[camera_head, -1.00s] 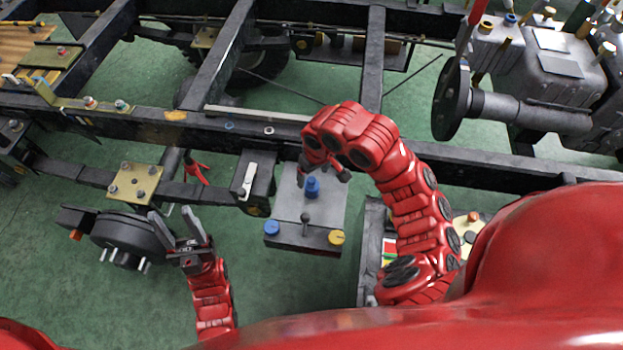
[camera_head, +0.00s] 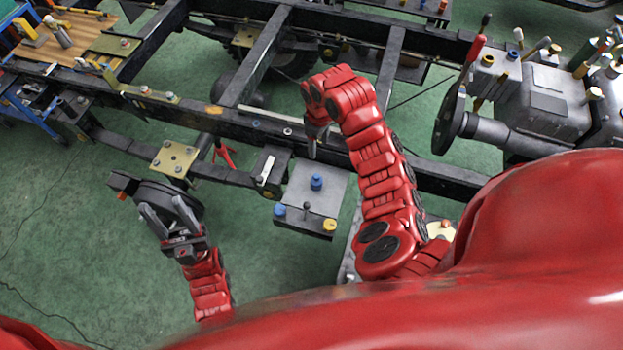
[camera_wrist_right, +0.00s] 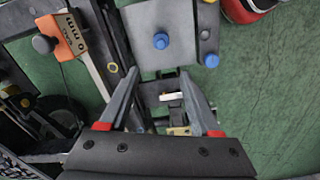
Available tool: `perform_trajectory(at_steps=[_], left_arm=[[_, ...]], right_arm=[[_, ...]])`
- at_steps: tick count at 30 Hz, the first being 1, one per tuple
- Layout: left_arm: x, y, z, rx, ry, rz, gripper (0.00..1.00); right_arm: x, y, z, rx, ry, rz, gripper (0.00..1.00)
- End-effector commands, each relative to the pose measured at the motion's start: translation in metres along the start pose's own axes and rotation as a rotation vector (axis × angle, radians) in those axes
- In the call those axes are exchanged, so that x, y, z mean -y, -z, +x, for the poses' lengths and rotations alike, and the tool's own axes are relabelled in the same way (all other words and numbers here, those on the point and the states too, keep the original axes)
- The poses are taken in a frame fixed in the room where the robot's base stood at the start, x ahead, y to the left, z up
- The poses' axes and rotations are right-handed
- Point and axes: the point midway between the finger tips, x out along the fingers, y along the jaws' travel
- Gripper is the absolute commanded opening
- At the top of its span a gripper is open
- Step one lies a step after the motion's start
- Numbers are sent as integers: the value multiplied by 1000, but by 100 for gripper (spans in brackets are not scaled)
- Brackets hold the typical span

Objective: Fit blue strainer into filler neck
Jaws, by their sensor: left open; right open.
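The blue strainer (camera_head: 316,182) stands upright at the middle of the top of a grey box-shaped tank (camera_head: 330,196). It also shows in the right wrist view (camera_wrist_right: 161,41). The filler neck is hidden beneath it, and I cannot tell how deep the strainer sits. My right gripper (camera_head: 318,143) is open and empty, beyond the tank and apart from the strainer. In the right wrist view its open fingers (camera_wrist_right: 160,76) have nothing between them. My left gripper (camera_head: 165,207) is open and empty, in front of a black brake drum (camera_head: 170,195).
The tank also carries a blue cap (camera_head: 280,210), a yellow cap (camera_head: 329,225) and a dark knob (camera_head: 306,206). A black chassis rail (camera_head: 232,122) runs behind it. A red stand (camera_head: 225,152) is to its left. Green floor is clear at front left.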

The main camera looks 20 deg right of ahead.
Motion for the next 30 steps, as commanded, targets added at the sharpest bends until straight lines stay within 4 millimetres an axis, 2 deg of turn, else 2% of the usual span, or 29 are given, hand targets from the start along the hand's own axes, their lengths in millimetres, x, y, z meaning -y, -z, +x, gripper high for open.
perform_trajectory(at_steps=[2,5,12,16,18,25,30], left_arm=[[0,0,2,0,0,0,50],[0,-2,-9,0,0,0,50],[-2,-8,-48,0,0,0,50],[-3,-11,-67,0,0,0,50],[-3,-10,-58,1,0,0,50],[-3,-9,-55,0,0,0,50],[-2,-7,-43,0,0,0,50]], right_arm=[[0,-2,4,11,6,-11,64],[0,-2,22,13,6,-15,64],[0,-3,81,10,6,-13,64],[0,-3,108,10,5,-13,64],[1,-3,110,13,7,-14,64],[0,-3,124,12,3,-14,64],[2,-3,139,15,6,-14,64]])
